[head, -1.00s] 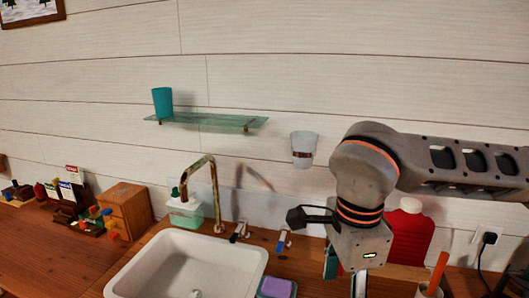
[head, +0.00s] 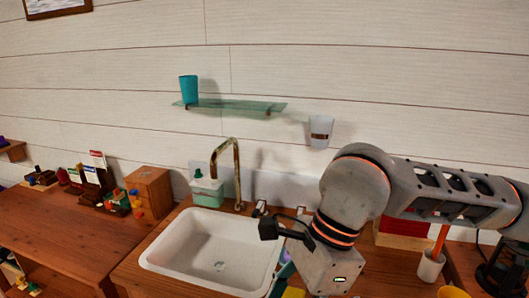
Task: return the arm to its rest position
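My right arm (head: 345,190) comes in from the right and bends down over the counter, to the right of the sink. Its wrist (head: 328,268) points downward, and the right gripper's fingers are hidden below the wrist and the picture's lower edge. I cannot see whether that gripper is open or shut or holds anything. My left arm and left gripper are not in view.
A white sink (head: 212,248) with a brass tap (head: 237,172) is set in the wooden counter. A glass shelf (head: 240,105) holds a teal cup (head: 189,89). A white cup (head: 320,131) hangs on the wall. A soap dispenser (head: 206,188) and wooden box (head: 150,188) stand behind; a white holder (head: 430,266) stands right.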

